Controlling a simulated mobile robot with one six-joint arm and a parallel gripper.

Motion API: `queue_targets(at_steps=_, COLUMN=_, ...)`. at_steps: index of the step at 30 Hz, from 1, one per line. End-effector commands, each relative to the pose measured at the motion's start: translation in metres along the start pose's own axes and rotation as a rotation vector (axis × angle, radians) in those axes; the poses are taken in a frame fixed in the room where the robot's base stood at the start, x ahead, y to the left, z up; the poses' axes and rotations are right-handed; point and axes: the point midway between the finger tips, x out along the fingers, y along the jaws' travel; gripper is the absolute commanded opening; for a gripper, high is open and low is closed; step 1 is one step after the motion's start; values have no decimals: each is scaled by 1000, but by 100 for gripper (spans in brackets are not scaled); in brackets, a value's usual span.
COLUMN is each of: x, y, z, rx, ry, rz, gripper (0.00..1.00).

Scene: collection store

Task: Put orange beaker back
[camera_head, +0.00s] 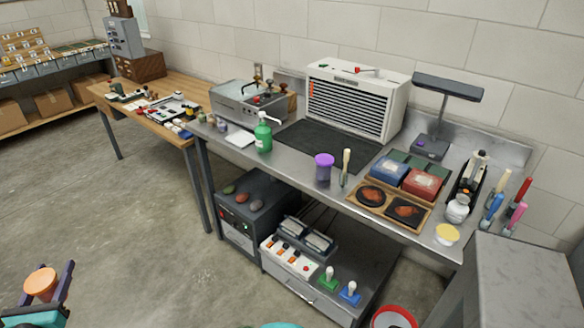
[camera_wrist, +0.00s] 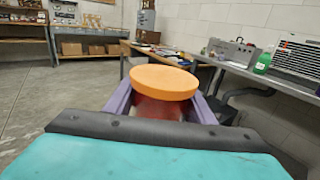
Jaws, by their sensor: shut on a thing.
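The orange beaker (camera_head: 41,284) is at the lower left of the head view, held between the purple fingers of my gripper (camera_head: 46,290). It also shows in the wrist view (camera_wrist: 163,82), with a flat orange top and a darker reddish body below. My gripper (camera_wrist: 163,105) is shut on it, one finger on each side. The beaker looks about upright and is over open floor, well apart from the benches. Its lower part is hidden by my gripper. A similar beaker with a purple top (camera_head: 324,168) stands on the metal bench.
The metal bench (camera_head: 290,165) carries a green bottle (camera_head: 263,132), a white louvred unit (camera_head: 358,98), a wooden tray (camera_head: 425,212) and several pens at the right. A wooden table (camera_head: 178,83) adjoins it at the left. Grey equipment (camera_head: 256,205) sits underneath. The floor (camera_head: 110,210) at left is clear.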

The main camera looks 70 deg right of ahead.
Motion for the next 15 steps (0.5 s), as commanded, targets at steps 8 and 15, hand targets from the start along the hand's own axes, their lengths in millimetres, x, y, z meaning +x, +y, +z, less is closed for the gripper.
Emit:
queue_targets(at_steps=8, x=15, y=-10, z=0, rx=0, ry=0, rz=-25, gripper=22)
queue_targets(at_steps=15, x=51, y=-37, z=1, rx=1, ry=2, rz=-81, gripper=22)
